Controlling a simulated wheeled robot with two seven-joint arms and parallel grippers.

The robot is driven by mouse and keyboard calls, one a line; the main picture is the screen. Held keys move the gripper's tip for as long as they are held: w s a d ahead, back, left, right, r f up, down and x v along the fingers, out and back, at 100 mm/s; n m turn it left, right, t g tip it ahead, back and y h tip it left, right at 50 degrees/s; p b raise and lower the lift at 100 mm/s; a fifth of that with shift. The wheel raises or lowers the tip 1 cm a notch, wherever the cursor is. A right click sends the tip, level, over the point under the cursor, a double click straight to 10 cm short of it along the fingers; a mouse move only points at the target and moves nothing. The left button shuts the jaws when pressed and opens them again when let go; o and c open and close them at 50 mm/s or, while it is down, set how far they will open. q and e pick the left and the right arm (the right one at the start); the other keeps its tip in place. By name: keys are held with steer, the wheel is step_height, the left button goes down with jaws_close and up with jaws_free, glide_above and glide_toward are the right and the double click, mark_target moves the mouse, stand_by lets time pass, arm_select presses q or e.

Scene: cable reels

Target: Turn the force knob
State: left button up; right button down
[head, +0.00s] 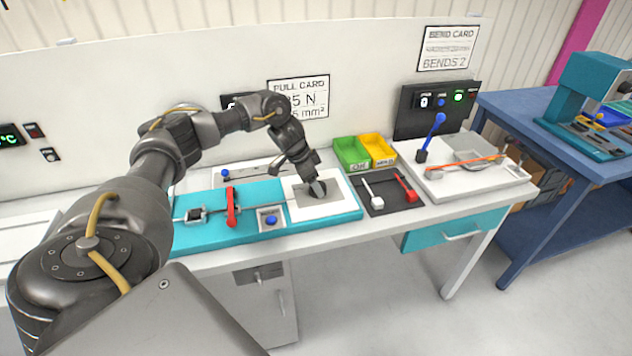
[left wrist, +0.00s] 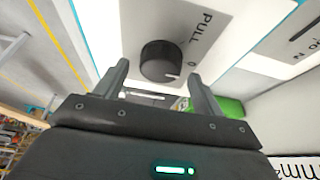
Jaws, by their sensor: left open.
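The force knob is a dark round knob (left wrist: 160,62) with a white mark. It sits on a grey plate marked PULL, on the white panel at the right end of the teal tester (head: 335,207). My left gripper (left wrist: 155,85) is open in the left wrist view, with one finger on each side of the knob's near part. Its tips seem close to the knob; I cannot tell if they touch it. In the head view my left gripper (head: 317,187) is over the plate and hides much of the knob. My right gripper is not in view.
A red lever (head: 231,207) and a blue button (head: 270,220) are on the tester, left of the panel. Green (head: 351,153) and yellow (head: 379,149) bins stand behind. A dark tray (head: 385,206) with white and red tools lies to the right.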

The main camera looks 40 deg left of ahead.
arm_select(q)
steer(key=shift+w+d+f, duration=0.1)
steer(key=shift+w+f, duration=0.1)
steer(key=shift+f, duration=0.4)
steer(key=c, duration=1)
